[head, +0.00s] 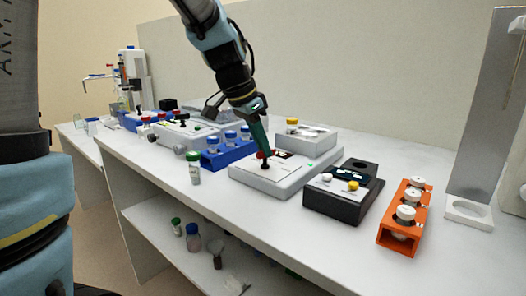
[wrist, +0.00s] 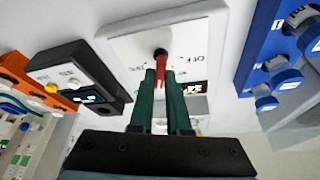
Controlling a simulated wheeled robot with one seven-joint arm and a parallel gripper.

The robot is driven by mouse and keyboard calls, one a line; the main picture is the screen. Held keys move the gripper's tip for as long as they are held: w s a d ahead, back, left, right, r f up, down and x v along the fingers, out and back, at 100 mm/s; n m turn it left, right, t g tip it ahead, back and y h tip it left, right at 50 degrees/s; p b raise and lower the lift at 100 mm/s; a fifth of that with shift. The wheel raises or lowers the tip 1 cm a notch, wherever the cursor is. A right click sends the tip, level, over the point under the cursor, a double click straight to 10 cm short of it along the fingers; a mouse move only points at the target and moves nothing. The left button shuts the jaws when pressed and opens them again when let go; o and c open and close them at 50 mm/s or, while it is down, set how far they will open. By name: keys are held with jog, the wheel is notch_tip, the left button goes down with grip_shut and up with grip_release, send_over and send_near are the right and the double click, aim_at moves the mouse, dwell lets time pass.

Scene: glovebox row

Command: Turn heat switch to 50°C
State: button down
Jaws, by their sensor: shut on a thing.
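A white device (head: 265,180) with a sloping front panel stands mid-bench. In the wrist view its panel (wrist: 120,45) carries a red lever-like switch (wrist: 161,62) on a dark round base. The word OFF is printed to the right of the switch; another mark on its left is partly hidden and too small to read. My gripper (wrist: 161,74) has two green fingers, one on each side of the red switch and shut on it. In the head view my gripper (head: 263,149) reaches down to the panel from above and covers part of the switch.
A black device (head: 343,203) with a yellow knob and an orange rack (head: 400,235) of white-capped vials stand to the right. A blue rack (head: 226,158) of blue-capped tubes and a green-capped vial (head: 194,170) stand close on the left. The bench front is clear.

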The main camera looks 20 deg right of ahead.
jog(key=shift+m, duration=0.4)
jog(key=c, duration=0.9)
grip_release()
jog(key=v, duration=1)
jog(key=shift+w+a+r, duration=0.15)
jog(key=shift+r, duration=0.25)
